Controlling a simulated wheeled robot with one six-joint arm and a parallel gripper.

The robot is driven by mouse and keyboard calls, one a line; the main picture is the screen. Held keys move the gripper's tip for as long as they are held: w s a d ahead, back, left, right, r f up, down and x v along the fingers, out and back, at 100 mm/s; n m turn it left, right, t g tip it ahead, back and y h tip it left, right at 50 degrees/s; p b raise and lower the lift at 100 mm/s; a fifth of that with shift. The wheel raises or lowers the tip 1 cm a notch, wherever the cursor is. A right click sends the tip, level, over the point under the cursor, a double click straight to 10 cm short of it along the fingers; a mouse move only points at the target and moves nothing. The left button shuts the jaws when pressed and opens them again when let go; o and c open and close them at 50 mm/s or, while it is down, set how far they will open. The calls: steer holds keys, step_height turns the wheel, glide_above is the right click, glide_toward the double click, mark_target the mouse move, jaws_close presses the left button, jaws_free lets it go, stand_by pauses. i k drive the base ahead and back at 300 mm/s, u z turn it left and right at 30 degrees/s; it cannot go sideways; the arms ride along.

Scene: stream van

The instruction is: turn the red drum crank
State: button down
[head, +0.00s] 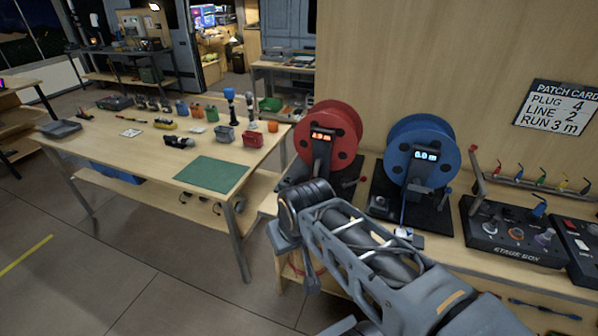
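The red drum (345,122) stands on the wooden bench by the wall, with a small lit display (322,136) on its dark stand that seems to read 4.3 m. Its crank (350,187) sits low at the right of the stand and ends in a small red knob (362,181). My arm reaches in from the lower right, and its wrist is in front of the red drum's base, hiding part of it. My gripper (297,258) hangs at the arm's end, left of and below the crank, apart from it in the picture. Its fingers do not show clearly.
A blue drum (440,133) reading about 0.0 m stands to the right, then a stage box (512,232). A patch card (559,107) on the wall reads plug 4, line 2, run 3 m. A table (125,160) with several small items stands left. The floor in front is clear.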

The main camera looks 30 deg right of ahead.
mark_target(319, 163)
steer(key=u, duration=0.5)
steer(key=i, duration=1.3)
steer(key=z, duration=0.75)
